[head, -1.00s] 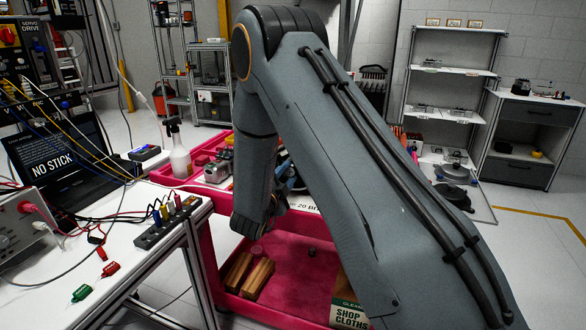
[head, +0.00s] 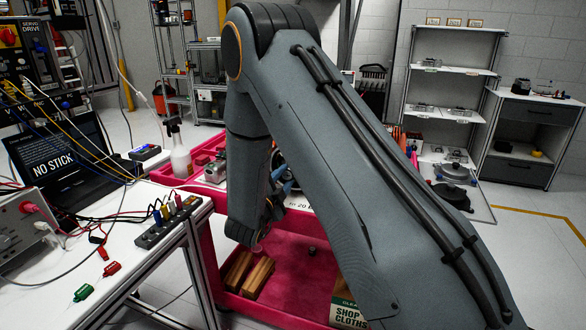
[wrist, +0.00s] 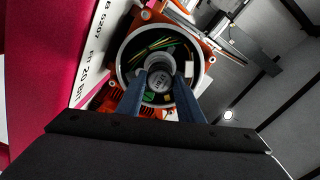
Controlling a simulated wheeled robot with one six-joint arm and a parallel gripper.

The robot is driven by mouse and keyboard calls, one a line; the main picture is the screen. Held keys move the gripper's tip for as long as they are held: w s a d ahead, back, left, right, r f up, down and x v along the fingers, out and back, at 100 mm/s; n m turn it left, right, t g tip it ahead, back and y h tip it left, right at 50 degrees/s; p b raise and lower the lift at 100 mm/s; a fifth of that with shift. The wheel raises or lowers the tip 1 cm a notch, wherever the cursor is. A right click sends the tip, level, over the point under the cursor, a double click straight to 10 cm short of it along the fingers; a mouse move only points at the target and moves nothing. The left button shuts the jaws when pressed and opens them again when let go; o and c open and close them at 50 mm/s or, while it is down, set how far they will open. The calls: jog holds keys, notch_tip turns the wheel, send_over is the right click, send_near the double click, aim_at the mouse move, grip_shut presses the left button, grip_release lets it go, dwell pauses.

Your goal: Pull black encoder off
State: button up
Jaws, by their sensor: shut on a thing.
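In the wrist view the two blue fingers of my gripper (wrist: 160,88) reach into the round open end of a motor housing (wrist: 122,62) with an orange-red body. Between the fingertips is a small round part, the encoder (wrist: 159,80), with a grey, lettered face and a dark surround. The fingers are shut on its sides. Green board and yellow-green wires show inside the housing around it. I cannot tell whether the encoder is still seated or apart from the motor shaft. In the head view my arm hides the motor and most of my gripper.
A red cart (head: 207,262) holds wooden blocks (head: 246,272) and a shop cloths box (head: 349,312) on its lower shelf. A spray bottle (head: 180,158) stands on its top. A white bench (head: 130,262) with wires and a laptop (head: 58,160) is close on the left.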

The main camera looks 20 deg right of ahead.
jog(key=shift+p+v, duration=0.5)
jog(key=shift+v, duration=2.35)
